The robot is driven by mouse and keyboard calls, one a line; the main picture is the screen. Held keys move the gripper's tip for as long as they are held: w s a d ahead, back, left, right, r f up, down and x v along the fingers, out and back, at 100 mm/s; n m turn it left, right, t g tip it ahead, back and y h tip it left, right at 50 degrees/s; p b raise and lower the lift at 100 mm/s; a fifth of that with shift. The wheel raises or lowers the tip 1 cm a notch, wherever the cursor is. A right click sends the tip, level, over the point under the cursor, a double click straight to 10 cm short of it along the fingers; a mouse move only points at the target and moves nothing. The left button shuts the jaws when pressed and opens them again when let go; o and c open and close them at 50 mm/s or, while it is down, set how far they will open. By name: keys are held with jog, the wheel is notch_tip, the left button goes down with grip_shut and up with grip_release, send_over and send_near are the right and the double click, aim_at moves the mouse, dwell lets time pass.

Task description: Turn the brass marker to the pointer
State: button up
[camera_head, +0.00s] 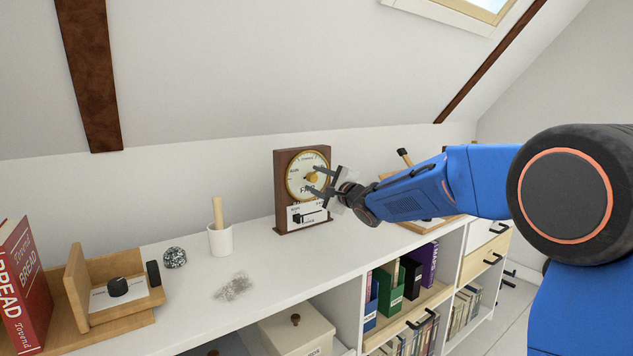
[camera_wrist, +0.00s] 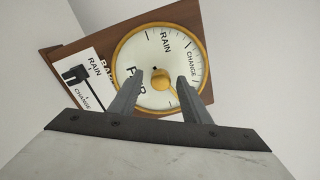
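A wooden barometer (camera_head: 281,191) stands upright on the white shelf top against the wall. Its round white dial (camera_wrist: 146,48) has a brass rim and words such as RAIN, CHANGE and FAIR. A round brass knob (camera_wrist: 161,80) sits at the dial's middle, with a small dark tip beside it. My gripper (camera_wrist: 160,77) is open in front of the dial, one finger on each side of the knob, with gaps visible. Part of the lower dial is hidden by the fingers. In the head view my gripper (camera_head: 321,182) reaches in from the right.
A card with a black lever (camera_wrist: 77,75) is on the barometer's lower front. Books and binders fill shelves below.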

jog(key=v, duration=1.7)
jog(key=shift+s+d, duration=0.1)
jog(key=shift+s, duration=0.05)
jog(key=s+d+f+n+g+h, duration=0.1)
jog(key=s+d+f+n+h, duration=0.3)
jog(key=s+d, duration=0.45)
jog(key=s+d+f+n+g+h, duration=0.1)
jog(key=s+d+f+n+h, duration=0.1)
jog(key=s+d+f+h, duration=0.6)
jog(key=s+d+f+n+g, duration=0.1)
jog(key=s+f+n+g, duration=0.1)
jog(key=s, duration=0.6)
jog(key=s+d+f+n+g+y, duration=0.1)
jog(key=s+f+n+g, duration=0.2)
jog(key=s, duration=0.6)
jog(key=s+d+f+n+g, duration=0.2)
jog(key=s+f+n, duration=0.3)
jog(key=s, duration=0.3)
jog(key=shift+s+g, duration=0.2)
jog(key=shift+g, duration=0.3)
